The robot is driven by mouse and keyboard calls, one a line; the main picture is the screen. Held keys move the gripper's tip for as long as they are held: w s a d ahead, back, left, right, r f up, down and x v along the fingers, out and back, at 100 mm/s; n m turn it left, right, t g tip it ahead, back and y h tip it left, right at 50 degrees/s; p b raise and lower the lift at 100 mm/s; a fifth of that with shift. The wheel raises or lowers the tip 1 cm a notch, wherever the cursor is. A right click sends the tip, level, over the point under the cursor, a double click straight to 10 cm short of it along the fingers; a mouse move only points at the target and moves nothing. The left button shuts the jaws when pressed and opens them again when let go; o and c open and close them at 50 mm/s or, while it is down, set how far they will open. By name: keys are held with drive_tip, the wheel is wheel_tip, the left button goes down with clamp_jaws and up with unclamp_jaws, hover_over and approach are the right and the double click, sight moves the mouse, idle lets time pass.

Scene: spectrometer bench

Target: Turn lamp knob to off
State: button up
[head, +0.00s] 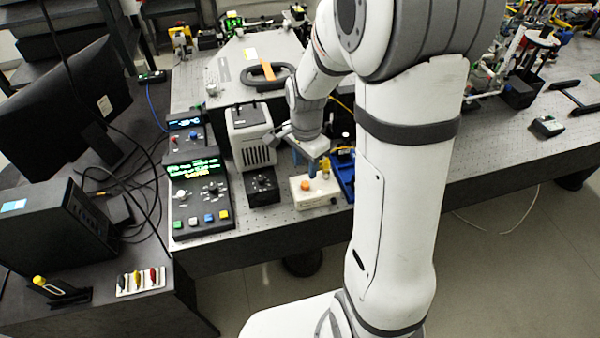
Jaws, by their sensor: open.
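A small black box with a dark round knob (263,183) on its sloped face stands at the front of the bench. Behind it is a white vented housing (252,147) that looks like a lamp housing. No label I can read confirms which knob is the lamp's, and its setting is too small to tell. My gripper (311,168) is open and points down above a cream box (316,198) with an orange knob (305,184), right of the black box. Whether the fingers touch the orange knob cannot be told.
Left are a control panel with colored buttons (203,217) and a smaller display unit (187,123). A blue tray (343,172) lies close right of the cream box. A monitor (62,98) and a black computer case (52,226) fill the left.

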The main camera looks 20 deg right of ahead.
sight(305, 183)
wheel_tip(305, 183, down, 7)
drive_tip(key=shift+r+p, duration=0.2)
drive_tip(key=shift+p, duration=0.35)
drive_tip(key=shift+c, duration=0.2)
